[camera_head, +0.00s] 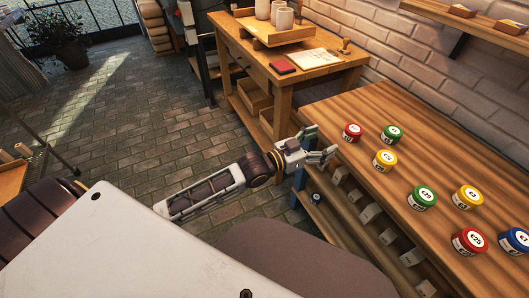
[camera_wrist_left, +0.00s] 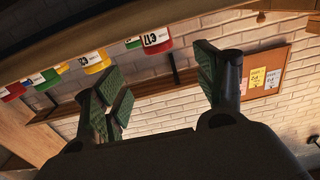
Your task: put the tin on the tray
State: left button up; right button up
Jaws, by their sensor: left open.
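Several small round tins with white labels stand on the wooden bench at the right. They include a red tin (camera_head: 352,132), a green tin (camera_head: 391,134), a yellow tin (camera_head: 384,160) and a blue tin (camera_head: 515,241). I cannot tell which one the task means. A shallow wooden tray (camera_head: 285,38) holding white cups is on the desk at the back. My left gripper (camera_head: 321,143) is open and empty, just left of the nearest red tin. In the left wrist view its fingers (camera_wrist_left: 160,90) are spread, with a red tin (camera_wrist_left: 155,42) beyond them. My right gripper is out of view.
The bench (camera_head: 440,150) has bare wood between the tins. Blocks sit on a lower shelf. A brick wall with a shelf (camera_head: 480,22) backs the bench.

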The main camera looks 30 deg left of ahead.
pick_arm(q)
jog(key=s+a+f+n+g+y, duration=0.1)
jog(key=s+a+f+g+y, duration=0.1)
jog(key=f, duration=0.6)
jog(key=s+a+f+n+g+y, duration=0.1)
jog(key=s+a+f+g+y, duration=0.1)
jog(key=f, duration=0.6)
jog(key=s+a+f+n+g+y, duration=0.1)
jog(key=s+a+f+y, duration=0.15)
jog(key=f, duration=0.65)
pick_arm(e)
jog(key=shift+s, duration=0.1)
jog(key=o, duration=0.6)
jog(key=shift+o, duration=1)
pick_arm(q)
jog(key=s+a+f+n+g+y, duration=0.1)
jog(key=s+f+g, duration=0.3)
jog(key=s+f, duration=0.4)
jog(key=s+a+f+g+y, duration=0.2)
jog(key=s+a+f+g, duration=0.1)
jog(key=s+f, duration=0.4)
jog(key=s, duration=0.3)
jog(key=shift+a+f+n+g, duration=0.35)
jog(key=shift+n+g, duration=0.05)
